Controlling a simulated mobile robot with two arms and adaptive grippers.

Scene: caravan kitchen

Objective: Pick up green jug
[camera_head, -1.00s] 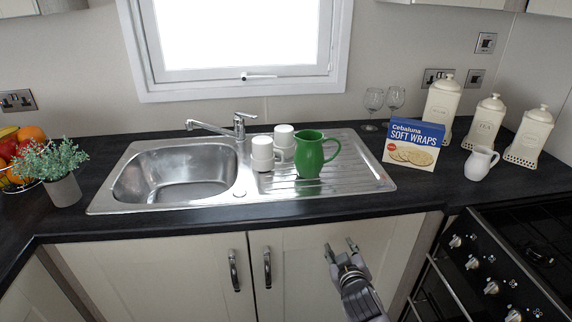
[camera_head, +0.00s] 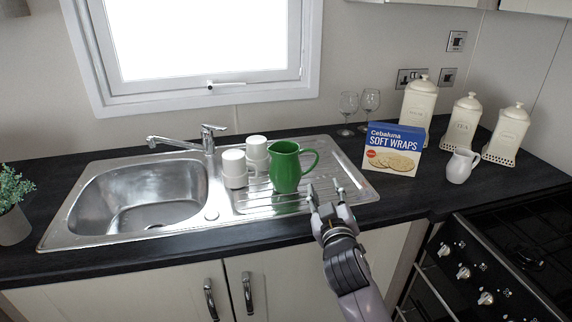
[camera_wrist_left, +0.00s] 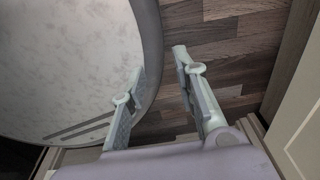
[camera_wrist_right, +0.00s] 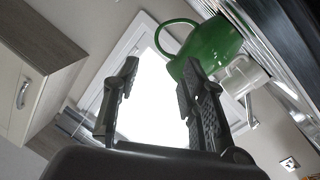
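The green jug (camera_head: 285,168) stands upright on the sink's ribbed draining board, its handle to the right. It also shows in the right wrist view (camera_wrist_right: 207,46), beyond the fingers and to the upper right. My right gripper (camera_head: 327,193) is open and empty at the front edge of the draining board, right of the jug and nearer to me, apart from it. Its two fingers (camera_wrist_right: 155,95) stand wide apart in the right wrist view. My left gripper (camera_wrist_left: 155,95) is open and empty over the floor, away from the counter; the head view does not show it.
Two white mugs (camera_head: 236,168) (camera_head: 256,150) stand close left of the jug. The sink basin (camera_head: 140,200) is empty.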

